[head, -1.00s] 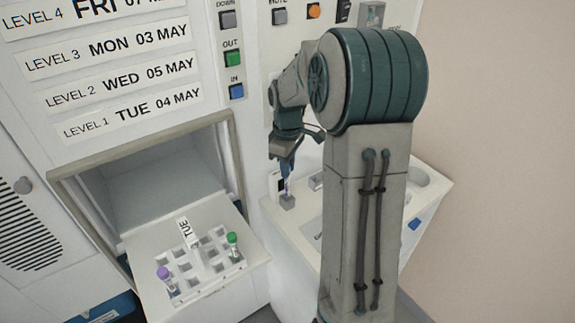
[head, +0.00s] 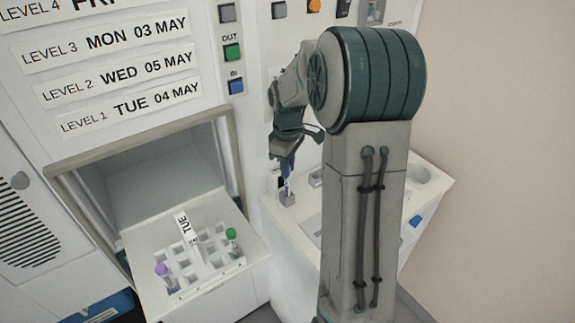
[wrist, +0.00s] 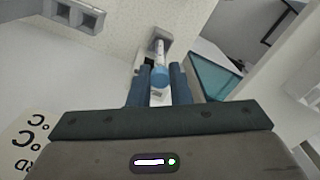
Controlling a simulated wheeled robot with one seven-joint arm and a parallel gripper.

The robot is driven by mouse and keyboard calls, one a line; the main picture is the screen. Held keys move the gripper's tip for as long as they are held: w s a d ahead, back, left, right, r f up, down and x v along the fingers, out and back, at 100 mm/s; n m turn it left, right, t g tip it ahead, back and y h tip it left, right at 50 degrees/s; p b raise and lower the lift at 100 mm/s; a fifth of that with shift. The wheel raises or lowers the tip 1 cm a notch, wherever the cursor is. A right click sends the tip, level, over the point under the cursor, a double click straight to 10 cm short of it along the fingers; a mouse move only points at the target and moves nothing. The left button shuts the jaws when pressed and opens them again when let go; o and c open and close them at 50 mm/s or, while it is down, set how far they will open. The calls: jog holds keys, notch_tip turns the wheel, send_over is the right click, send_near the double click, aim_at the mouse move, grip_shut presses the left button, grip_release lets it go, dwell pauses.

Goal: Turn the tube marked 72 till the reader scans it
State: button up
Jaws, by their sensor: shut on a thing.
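My gripper (wrist: 161,84) is shut on a tube with a blue cap (wrist: 160,77), with one blue finger on each side of it. The tube's pale, labelled body (wrist: 160,52) points away from the wrist camera towards a small grey holder. In the head view my gripper (head: 286,166) points down over this grey holder (head: 287,198) on the white bench. The tube stands upright there, its lower end at or in the holder; I cannot tell how deep. A dark reader window (head: 281,183) is just behind it. The number on the tube cannot be read.
An open drawer (head: 205,297) at left holds a white rack marked TUE (head: 200,262) with a purple-capped tube (head: 161,269) and a green-capped tube (head: 231,233). Green (head: 232,52) and blue buttons (head: 236,87) are on the wall panel. My arm hides part of the bench (head: 433,195).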

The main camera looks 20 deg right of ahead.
jog(key=shift+f+b, duration=0.3)
jog(key=shift+f, duration=0.3)
jog(key=o, duration=0.9)
jog(key=shift+r, duration=0.15)
notch_tip(320, 180, up, 7)
jog(key=shift+f+b, duration=0.1)
jog(key=shift+b, duration=0.4)
jog(key=shift+r, duration=0.25)
